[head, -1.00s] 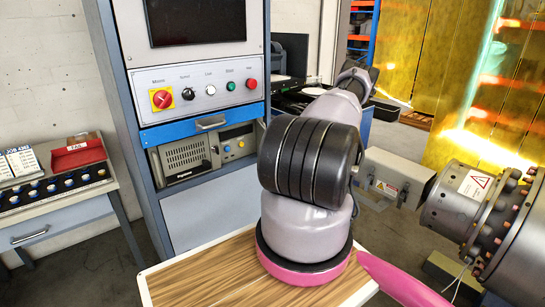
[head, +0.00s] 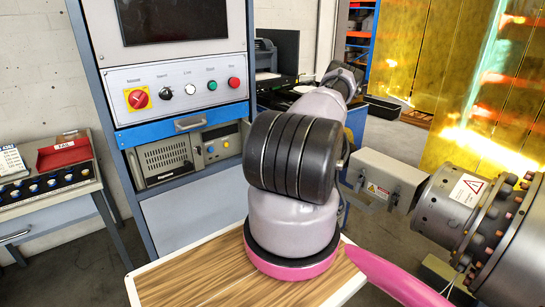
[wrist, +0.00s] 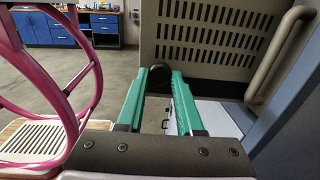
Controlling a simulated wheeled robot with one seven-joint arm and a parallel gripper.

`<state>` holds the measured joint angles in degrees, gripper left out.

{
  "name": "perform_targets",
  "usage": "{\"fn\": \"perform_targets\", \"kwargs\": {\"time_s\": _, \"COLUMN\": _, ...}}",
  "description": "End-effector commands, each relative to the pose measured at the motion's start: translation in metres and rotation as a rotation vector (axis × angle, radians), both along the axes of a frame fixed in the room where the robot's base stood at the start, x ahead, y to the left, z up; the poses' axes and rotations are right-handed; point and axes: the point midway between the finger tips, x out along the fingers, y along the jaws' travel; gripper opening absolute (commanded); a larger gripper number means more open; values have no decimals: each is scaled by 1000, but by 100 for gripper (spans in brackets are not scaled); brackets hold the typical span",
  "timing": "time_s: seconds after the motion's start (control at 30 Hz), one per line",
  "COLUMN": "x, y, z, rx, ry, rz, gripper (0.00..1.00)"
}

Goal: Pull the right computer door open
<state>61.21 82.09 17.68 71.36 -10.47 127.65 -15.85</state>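The beige computer (head: 190,152) sits in the blue-grey cabinet, under a blue drawer, with a slotted grille on its left part and small knobs on its right. In the wrist view a beige slotted panel (wrist: 200,60) fills the upper right, close by, with a beige bar handle (wrist: 275,55) at its right side. My gripper (wrist: 162,80) has green fingers that stand apart below and in front of this panel. A dark round part shows between the fingertips; I cannot tell whether they touch it. In the head view my gripper is hidden behind my arm.
The control panel (head: 182,90) with a red switch is above the computer. A side table with a red box (head: 65,152) stands left. A large grey machine (head: 450,200) is at the right. The wrist view shows a pink curved frame (wrist: 85,70) left of my gripper and blue cabinets beyond.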

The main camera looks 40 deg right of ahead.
Motion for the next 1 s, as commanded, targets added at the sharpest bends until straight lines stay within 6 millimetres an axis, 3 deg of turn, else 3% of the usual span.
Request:
{"fn": "perform_targets", "kwargs": {"time_s": 0.03, "x": 1, "y": 0, "z": 1, "rx": 2, "ry": -1, "rz": -1, "gripper": 47}}
{"fn": "perform_targets", "kwargs": {"time_s": 0.1, "x": 1, "y": 0, "z": 1, "rx": 2, "ry": -1, "rz": -1, "gripper": 64}}
{"fn": "perform_targets", "kwargs": {"time_s": 0.47, "x": 0, "y": -4, "z": 0, "rx": 1, "ry": -1, "rz": -2, "gripper": 64}}
{"fn": "perform_targets", "kwargs": {"time_s": 0.57, "x": -1, "y": -14, "z": 0, "rx": 1, "ry": -2, "rz": -3, "gripper": 64}}
{"fn": "perform_targets", "kwargs": {"time_s": 0.9, "x": -6, "y": -81, "z": -1, "rx": 0, "ry": -3, "rz": -5, "gripper": 64}}
{"fn": "perform_targets", "kwargs": {"time_s": 1.0, "x": -7, "y": -91, "z": 0, "rx": 3, "ry": -5, "rz": 0, "gripper": 64}}
